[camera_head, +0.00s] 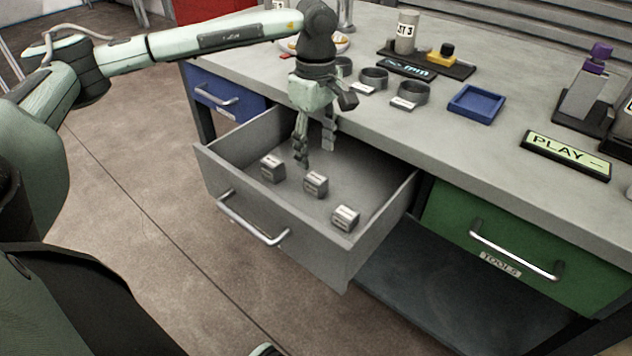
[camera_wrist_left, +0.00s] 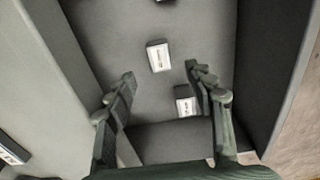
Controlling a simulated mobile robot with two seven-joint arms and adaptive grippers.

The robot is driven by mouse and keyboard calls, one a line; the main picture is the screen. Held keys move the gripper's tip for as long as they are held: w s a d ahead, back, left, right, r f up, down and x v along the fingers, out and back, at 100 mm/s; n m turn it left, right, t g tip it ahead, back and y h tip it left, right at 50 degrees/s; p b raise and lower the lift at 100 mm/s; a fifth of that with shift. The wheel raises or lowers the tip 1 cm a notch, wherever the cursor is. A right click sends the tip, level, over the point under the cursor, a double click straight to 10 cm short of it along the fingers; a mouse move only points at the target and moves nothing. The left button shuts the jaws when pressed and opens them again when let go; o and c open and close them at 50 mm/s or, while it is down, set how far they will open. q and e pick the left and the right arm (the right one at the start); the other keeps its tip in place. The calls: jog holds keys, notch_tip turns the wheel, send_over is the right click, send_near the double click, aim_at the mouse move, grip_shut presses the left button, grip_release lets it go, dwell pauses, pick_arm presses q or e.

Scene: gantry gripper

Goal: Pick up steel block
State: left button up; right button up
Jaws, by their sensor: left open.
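Three small grey blocks with pale labels lie apart in the open grey drawer: a left one (camera_head: 272,168), a middle one (camera_head: 315,184) and a right one (camera_head: 345,217). The labels are too small to read, so I cannot tell which is steel. My left gripper (camera_head: 315,150) points down into the drawer behind the blocks, open and empty. In the left wrist view, one block (camera_wrist_left: 158,57) shows between and just beyond the open fingertips (camera_wrist_left: 160,76). Another block (camera_wrist_left: 185,101) is partly hidden by the right-hand finger, and a third is cut off at the top edge. My right gripper is out of view.
A closed green drawer (camera_head: 500,240) is at right.

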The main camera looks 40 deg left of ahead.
aim_at(316, 177)
pick_arm(q)
notch_tip(316, 177, down, 9)
jog(key=shift+r, duration=0.1)
grip_shut()
dwell(0.7)
jog(key=shift+w+r, duration=0.1)
